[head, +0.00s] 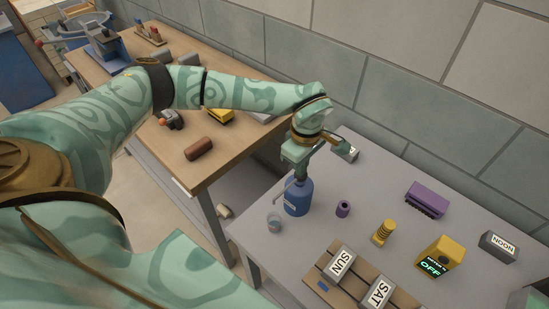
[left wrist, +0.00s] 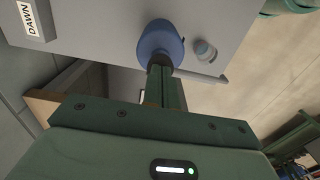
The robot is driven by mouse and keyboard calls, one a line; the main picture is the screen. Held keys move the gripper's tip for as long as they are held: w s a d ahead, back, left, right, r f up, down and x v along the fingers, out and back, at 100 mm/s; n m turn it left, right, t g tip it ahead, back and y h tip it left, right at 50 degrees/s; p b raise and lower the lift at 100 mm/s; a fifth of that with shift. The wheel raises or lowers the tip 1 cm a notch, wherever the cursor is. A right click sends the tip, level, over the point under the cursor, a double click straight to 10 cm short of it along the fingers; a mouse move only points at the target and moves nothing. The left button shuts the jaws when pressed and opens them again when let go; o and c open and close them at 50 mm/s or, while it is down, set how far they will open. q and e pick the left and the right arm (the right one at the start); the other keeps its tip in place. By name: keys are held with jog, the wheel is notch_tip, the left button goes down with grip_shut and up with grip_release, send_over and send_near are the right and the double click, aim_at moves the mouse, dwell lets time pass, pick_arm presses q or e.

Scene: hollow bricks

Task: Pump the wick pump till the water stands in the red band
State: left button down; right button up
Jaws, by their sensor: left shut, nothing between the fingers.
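The wick pump looks to be the blue bottle (head: 297,199) with a dark neck and a thin spout, upright near the left edge of the grey table. A small clear glass (head: 274,222) stands beside it below the spout; its water level and any red band are too small to make out. My left gripper (head: 303,172) is shut and empty, pointing down right over the pump's top; whether it touches is unclear. In the left wrist view the shut fingers (left wrist: 166,76) overlap the pump's head, with the blue bottle (left wrist: 160,40) and glass (left wrist: 203,52) beyond. My right gripper is not in view.
A purple cylinder (head: 343,209) stands close right of the bottle. Farther right are a yellow coil piece (head: 383,233), a purple brush-like block (head: 427,199), and a yellow box (head: 440,257) reading OFF. A wooden tray (head: 321,267) with SUN and SAT blocks lies in front.

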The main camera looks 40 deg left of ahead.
pick_arm(q)
jog(key=shift+r+p, duration=3)
jog(key=shift+r, duration=0.45)
notch_tip(320, 180, down, 3)
jog(key=shift+b, duration=1)
jog(key=shift+f, duration=0.5)
jog(key=shift+f, duration=0.1)
